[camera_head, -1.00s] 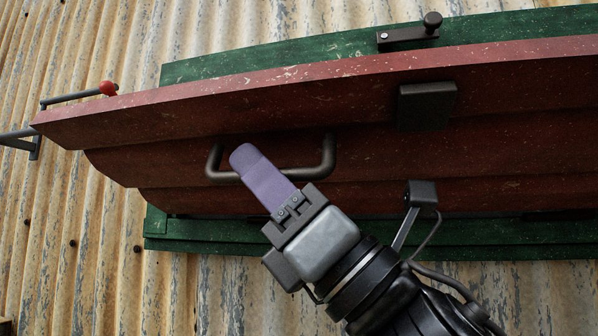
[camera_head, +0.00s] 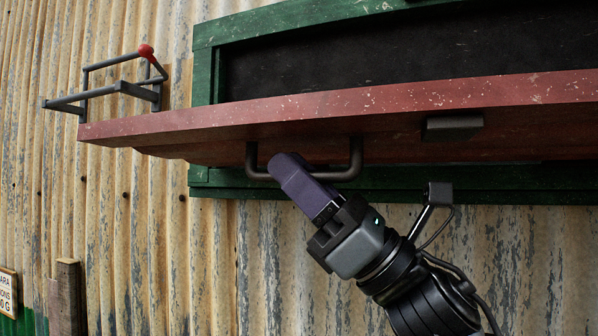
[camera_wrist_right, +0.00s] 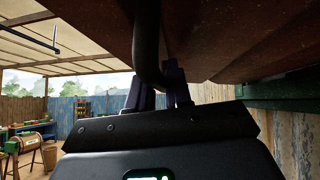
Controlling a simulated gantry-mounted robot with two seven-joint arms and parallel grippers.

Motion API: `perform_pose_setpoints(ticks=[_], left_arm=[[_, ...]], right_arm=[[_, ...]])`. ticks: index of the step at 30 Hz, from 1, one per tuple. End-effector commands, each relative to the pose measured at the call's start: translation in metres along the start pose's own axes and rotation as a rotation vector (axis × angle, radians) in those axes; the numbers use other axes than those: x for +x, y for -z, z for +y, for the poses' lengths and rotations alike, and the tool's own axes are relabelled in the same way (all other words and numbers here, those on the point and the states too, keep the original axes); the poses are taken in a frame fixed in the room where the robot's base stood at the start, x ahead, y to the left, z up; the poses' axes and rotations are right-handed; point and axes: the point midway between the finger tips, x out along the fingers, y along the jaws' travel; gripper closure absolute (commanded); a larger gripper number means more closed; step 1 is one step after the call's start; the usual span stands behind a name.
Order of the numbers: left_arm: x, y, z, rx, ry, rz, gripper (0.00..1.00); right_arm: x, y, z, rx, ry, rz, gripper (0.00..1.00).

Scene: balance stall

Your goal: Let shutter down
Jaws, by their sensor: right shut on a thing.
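The red shutter (camera_head: 330,111) juts out from the wall, its underside facing down and its front edge nearly level in the head view. Its dark bar handle (camera_head: 356,158) hangs from the underside. My right gripper (camera_head: 290,172) is shut on the handle, with its purple fingers around the bar. In the right wrist view the handle (camera_wrist_right: 147,45) comes down between the purple fingers (camera_wrist_right: 160,90), below the shutter underside (camera_wrist_right: 220,30). The green frame (camera_head: 203,75) surrounds a dark opening (camera_head: 400,65) behind the shutter. My left gripper is not in view.
A metal bracket with a red knob (camera_head: 146,52) stands at the shutter's left end. A dark block (camera_head: 453,127) sits on the underside. Corrugated wall (camera_head: 150,230) lies behind. A yard with a bench and a barrel (camera_wrist_right: 25,143) shows in the wrist view.

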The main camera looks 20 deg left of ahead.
Motion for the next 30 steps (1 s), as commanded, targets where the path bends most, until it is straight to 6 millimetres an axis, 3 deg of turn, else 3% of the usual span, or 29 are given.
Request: perform_pose_setpoints(ticks=[4,5,9,19,30], left_arm=[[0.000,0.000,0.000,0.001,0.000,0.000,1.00],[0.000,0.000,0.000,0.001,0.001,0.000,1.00],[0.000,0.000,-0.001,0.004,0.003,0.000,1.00],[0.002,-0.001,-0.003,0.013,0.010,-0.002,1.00],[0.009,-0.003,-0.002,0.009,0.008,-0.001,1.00]], right_arm=[[0.001,0.000,0.001,0.001,-0.002,0.000,1.00],[0.001,0.000,0.001,0.001,-0.002,0.001,0.79],[0.000,0.000,0.001,0.001,-0.001,0.001,0.62],[-0.008,0.001,0.000,0.001,0.001,0.000,0.62],[-0.058,0.001,0.000,0.002,0.002,0.001,0.62]])
